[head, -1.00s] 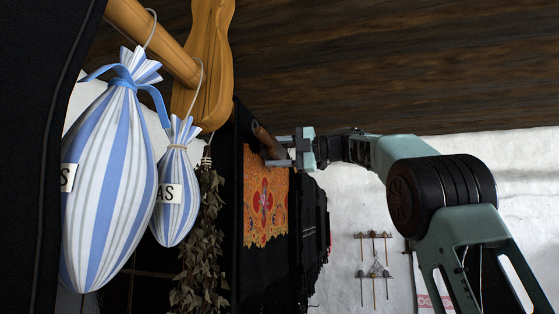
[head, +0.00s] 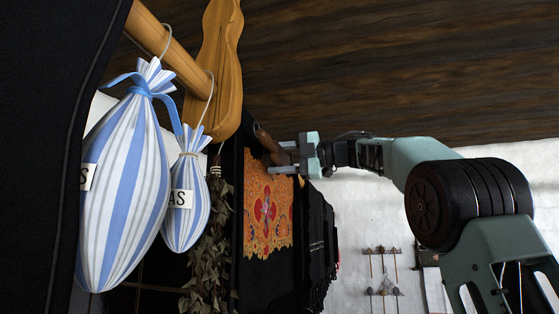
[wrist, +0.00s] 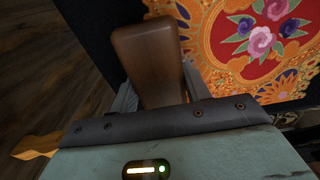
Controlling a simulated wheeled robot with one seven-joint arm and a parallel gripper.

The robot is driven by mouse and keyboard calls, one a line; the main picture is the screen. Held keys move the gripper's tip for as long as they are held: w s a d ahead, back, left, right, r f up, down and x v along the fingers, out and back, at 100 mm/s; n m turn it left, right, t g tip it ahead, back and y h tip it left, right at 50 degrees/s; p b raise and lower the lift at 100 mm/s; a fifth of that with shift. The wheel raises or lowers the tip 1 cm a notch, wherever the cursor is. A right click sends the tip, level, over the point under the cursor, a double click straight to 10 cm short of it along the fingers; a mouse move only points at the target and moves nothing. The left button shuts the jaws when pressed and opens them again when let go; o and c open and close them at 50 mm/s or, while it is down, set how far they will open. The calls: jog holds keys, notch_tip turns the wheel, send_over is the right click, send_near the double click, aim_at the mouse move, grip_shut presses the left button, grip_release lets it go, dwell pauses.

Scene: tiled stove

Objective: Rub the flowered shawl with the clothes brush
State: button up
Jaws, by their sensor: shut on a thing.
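The flowered shawl (head: 266,215), orange with red and coloured flowers, hangs in the middle of the head view. Part of it fills the upper right of the wrist view (wrist: 285,70). The clothes brush shows as a brown wooden block (wrist: 150,58) between my fingers in the wrist view, and as a brown shape (head: 267,141) in the head view. My gripper (head: 281,158) is shut on the brush at the shawl's top edge. The brush's bristles are hidden, and I cannot tell whether it touches the shawl.
Two blue-and-white striped bags (head: 128,185) (head: 187,205) hang from a wooden rail (head: 165,50) at left, with a carved wooden piece (head: 217,70) and dried leaves (head: 208,250) close by. Dark cloths (head: 317,240) hang right of the shawl. Utensils (head: 383,272) hang on the white wall.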

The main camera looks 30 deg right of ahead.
jog(key=shift+v, duration=3)
jog(key=shift+s, duration=0.15)
jog(key=v, duration=0.2)
jog(key=shift+s+d, duration=0.2)
jog(key=shift+s, duration=0.15)
